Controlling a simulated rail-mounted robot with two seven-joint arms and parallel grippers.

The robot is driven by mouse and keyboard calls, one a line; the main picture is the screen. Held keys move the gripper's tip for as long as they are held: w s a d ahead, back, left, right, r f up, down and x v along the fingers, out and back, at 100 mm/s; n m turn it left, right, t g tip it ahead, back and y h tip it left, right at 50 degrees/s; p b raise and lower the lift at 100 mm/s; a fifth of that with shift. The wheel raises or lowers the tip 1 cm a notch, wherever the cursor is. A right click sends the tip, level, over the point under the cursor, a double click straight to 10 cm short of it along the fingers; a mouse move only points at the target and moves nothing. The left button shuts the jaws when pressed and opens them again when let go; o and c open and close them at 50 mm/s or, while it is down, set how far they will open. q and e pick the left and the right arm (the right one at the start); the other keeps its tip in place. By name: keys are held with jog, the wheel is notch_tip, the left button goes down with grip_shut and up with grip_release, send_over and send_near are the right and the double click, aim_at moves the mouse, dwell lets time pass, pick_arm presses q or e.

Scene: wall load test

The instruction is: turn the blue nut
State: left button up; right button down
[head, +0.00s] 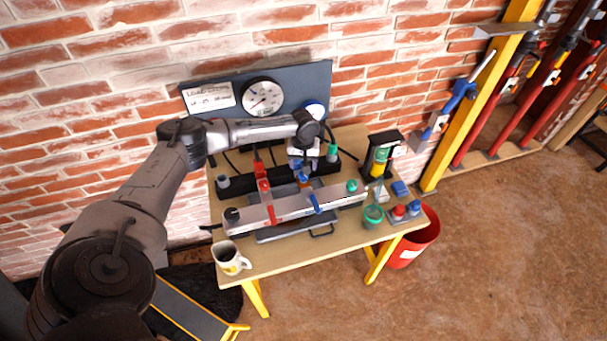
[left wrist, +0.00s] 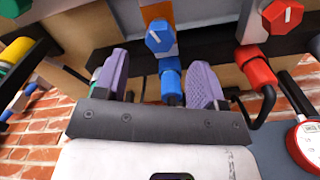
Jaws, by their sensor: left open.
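The blue nut (left wrist: 160,37) is a hexagon with a pale line on its face, ahead of my left gripper (left wrist: 159,62) in the left wrist view. The gripper's two purple-padded fingers are apart, one on each side of the nut's line. A blue cylinder (left wrist: 170,76) sits between the fingers, below the nut in that view. No contact with the nut shows. In the head view my left gripper (head: 302,168) is over the middle of the bench, behind the grey beam; the nut is hard to make out there. My right gripper is not in view.
A red nut (left wrist: 282,15) and a red cylinder (left wrist: 255,68) are close to the right finger. On the wooden bench (head: 290,258) stand a mug (head: 231,258), a grey beam (head: 285,212) and a green pot (head: 373,215). A gauge board (head: 305,82) stands behind.

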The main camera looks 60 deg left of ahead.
aim_at(303, 177)
pick_arm(q)
jog(key=shift+f+b, duration=0.35)
jog(key=shift+f, duration=2.3)
